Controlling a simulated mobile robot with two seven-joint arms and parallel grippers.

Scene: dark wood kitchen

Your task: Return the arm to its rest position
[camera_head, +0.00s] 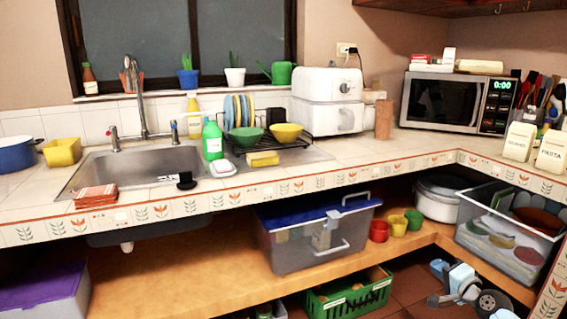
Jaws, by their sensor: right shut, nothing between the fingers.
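My right gripper (434,299) is low at the bottom right of the head view, at the end of my folded white and light-blue arm. It is small in the picture, and it is shut and empty. It hangs over the dark floor, below and in front of the counter, apart from the things around it. My left gripper is not in view.
A clear bin (462,235) stands on the lower shelf just above and right of my right arm. A green crate (318,306) is to its left. Red, yellow and green cups (398,230) stand on the wooden shelf (180,284). The tiled counter edge (300,187) runs above.

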